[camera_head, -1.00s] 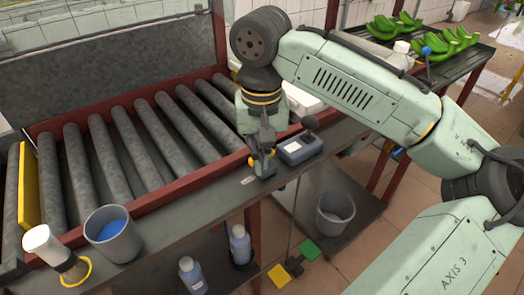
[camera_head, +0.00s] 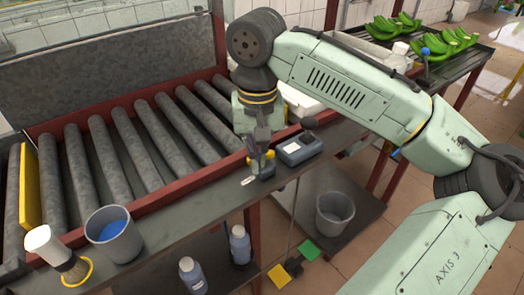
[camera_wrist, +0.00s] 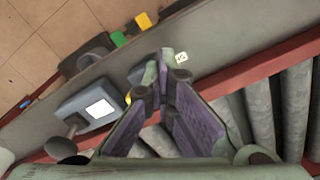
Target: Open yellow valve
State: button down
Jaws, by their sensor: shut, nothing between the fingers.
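The yellow valve shows only as small yellow parts (camera_head: 269,155) at the front edge of the roller table, beside a grey box. Most of it is hidden by my gripper (camera_head: 260,150), which points down right at it. In the wrist view a bit of yellow (camera_wrist: 128,99) shows just left of my fingers, beside the grey box. My gripper (camera_wrist: 166,68) is shut there, its fingertips together with nothing seen between them. I cannot tell whether the fingers touch the valve or which way its handle is turned.
The grey box with a white label (camera_head: 299,148) stands close right of my gripper. A bucket with blue contents (camera_head: 113,234) and a white-topped brush (camera_head: 50,250) stand at the front left. Rollers (camera_head: 120,150) lie behind. A grey bin (camera_head: 334,212) is below.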

jog(key=shift+w+a+f, duration=0.25)
jog(key=shift+a+f, duration=0.15)
jog(key=shift+f, duration=0.1)
jog(key=shift+w+a+f, duration=0.1)
jog(key=shift+w+a, duration=0.1)
jog(key=shift+w, duration=0.15)
jog(key=shift+w+f, duration=0.1)
jog(key=shift+w+d+r+p, duration=0.2)
jog(key=shift+w+p, duration=0.25)
jog(key=shift+p, duration=0.15)
jog(key=shift+w+a+r, duration=0.1)
